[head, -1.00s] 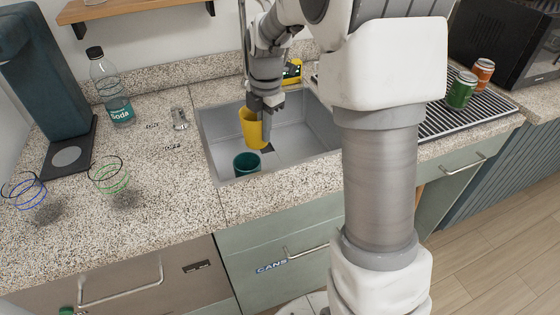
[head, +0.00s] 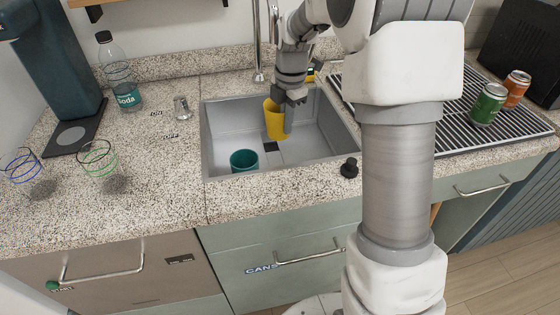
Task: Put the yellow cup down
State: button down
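The yellow cup (head: 274,119) is within the outline of the grey sink (head: 225,125), slightly tilted. My gripper (head: 291,98) comes down from above at the cup's upper right side and is shut on its wall. The fingertips are partly hidden by the cup. I cannot tell whether the cup's base touches the sink floor. A teal cup (head: 244,161) stands in the sink's front left part, apart from the yellow cup.
A soda bottle (head: 121,80), a metal tap lever (head: 182,108) and wire holders (head: 98,160) are on the left counter. A black knob (head: 349,167) is at the sink's front right. A green can (head: 488,104) and an orange can (head: 515,89) stand on the drying rack (head: 450,128).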

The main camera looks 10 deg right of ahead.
notch_tip(320, 180, down, 14)
jog(key=b, duration=0.2)
jog(key=shift+r+b, duration=0.2)
jog(key=shift+b, duration=0.1)
jog(key=shift+w+f, duration=0.1)
jog(key=shift+w, duration=1.7)
jog(key=shift+w+f, duration=0.2)
jog(key=shift+w, duration=0.05)
jog(key=shift+f, duration=0.3)
jog(key=shift+f+b, duration=0.15)
jog(key=shift+b, duration=0.2)
jog(key=shift+f, duration=0.15)
jog(key=c, duration=1.1)
grip_release()
jog(key=shift+r, duration=0.2)
